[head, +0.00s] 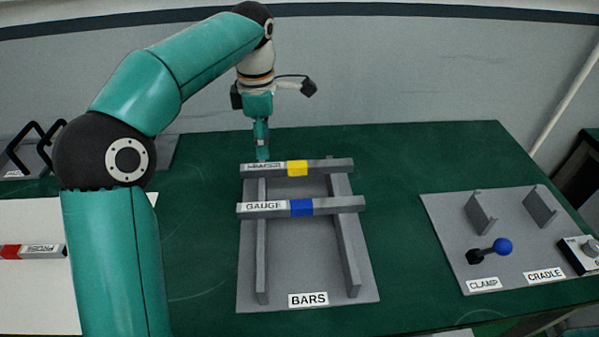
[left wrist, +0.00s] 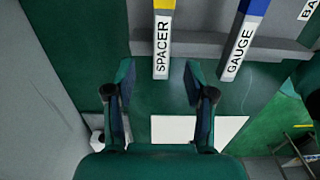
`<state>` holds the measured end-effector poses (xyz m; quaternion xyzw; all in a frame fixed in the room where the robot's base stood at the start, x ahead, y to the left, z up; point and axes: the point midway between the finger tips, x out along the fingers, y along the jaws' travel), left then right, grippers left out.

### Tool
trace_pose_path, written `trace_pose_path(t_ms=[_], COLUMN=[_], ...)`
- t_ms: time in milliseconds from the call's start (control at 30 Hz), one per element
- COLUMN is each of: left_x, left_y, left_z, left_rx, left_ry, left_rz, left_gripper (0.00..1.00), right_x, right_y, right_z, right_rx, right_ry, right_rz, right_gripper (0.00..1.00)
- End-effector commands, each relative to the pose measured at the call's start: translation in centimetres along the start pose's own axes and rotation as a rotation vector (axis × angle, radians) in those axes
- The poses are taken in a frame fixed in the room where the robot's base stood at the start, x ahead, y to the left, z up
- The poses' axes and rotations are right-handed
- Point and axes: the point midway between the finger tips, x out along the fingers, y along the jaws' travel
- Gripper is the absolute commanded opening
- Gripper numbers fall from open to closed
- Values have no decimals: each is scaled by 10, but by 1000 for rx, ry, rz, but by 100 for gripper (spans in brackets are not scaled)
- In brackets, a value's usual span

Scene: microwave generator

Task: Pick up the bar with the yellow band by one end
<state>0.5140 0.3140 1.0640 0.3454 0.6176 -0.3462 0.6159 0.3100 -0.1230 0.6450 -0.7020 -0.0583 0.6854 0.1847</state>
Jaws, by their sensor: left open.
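The bar with the yellow band (head: 297,168) lies across the two rails at the back of the grey BARS rack (head: 308,285). Its label reads SPACER in the left wrist view (left wrist: 162,45). My left gripper (head: 262,155) points down at the bar's left end, the labelled one. In the left wrist view the gripper (left wrist: 158,72) is open, with the bar's end showing between its two fingers and a gap on each side. I cannot tell whether the fingertips are level with the bar or above it. My right gripper is not in view.
The blue-banded GAUGE bar (head: 301,207) lies parallel in front on the same rack. A red-banded bar (head: 30,251) lies on a white sheet at left. A grey plate with CLAMP and CRADLE labels (head: 440,215) is at right. Green table is free between rack and plate.

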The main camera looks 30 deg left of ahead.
Motion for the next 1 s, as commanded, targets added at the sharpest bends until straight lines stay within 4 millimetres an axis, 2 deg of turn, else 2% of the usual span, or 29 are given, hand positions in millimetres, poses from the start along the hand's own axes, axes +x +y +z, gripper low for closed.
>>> trace_pose_path(t_ms=[100,367,633,933,1000], left_x=[15,31,67,71,71], left_y=[0,-1,-1,-1,-1], left_z=[-1,1,5,6,6], left_rx=[-2,-2,-4,-3,-3], left_ry=[0,1,0,-1,-1], left_rz=[0,-1,-1,1,1], left_gripper=[54,54,54,54,42], right_x=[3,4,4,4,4], right_y=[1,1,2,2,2], right_z=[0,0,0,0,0], right_rx=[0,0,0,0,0], right_ry=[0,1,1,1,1], right_rz=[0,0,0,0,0], right_gripper=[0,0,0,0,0])
